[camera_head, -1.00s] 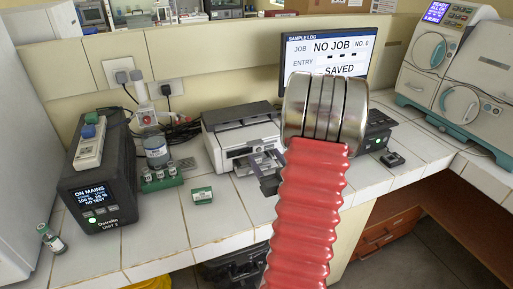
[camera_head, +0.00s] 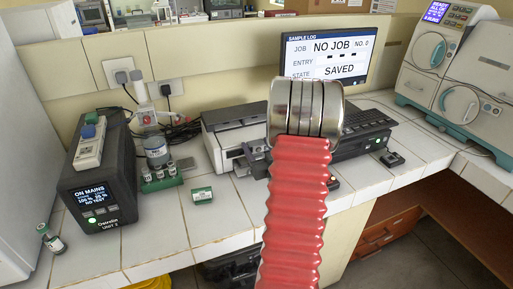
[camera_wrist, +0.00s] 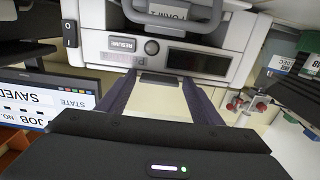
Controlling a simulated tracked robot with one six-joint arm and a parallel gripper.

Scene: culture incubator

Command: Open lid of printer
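The printer (camera_head: 232,125) is a white and grey box on the tiled bench, left of the monitor; my arm covers its right part. The wrist view shows what looks like its white front (camera_wrist: 215,42) upside down, with a RESUME button, a dark display and a black switch. A grey curved bar (camera_wrist: 180,14) crosses the top of that view; I cannot tell if it belongs to the lid. My gripper (camera_wrist: 165,82) is open and empty, its two dark fingers apart before that front. In the head view my arm mostly hides the gripper.
A monitor (camera_head: 325,60) and a black keyboard unit (camera_head: 365,122) stand right of the printer. A black power unit (camera_head: 100,185), a bottle (camera_head: 156,152) and a green vial rack (camera_head: 160,181) stand left. A small green box (camera_head: 202,196) lies before the printer.

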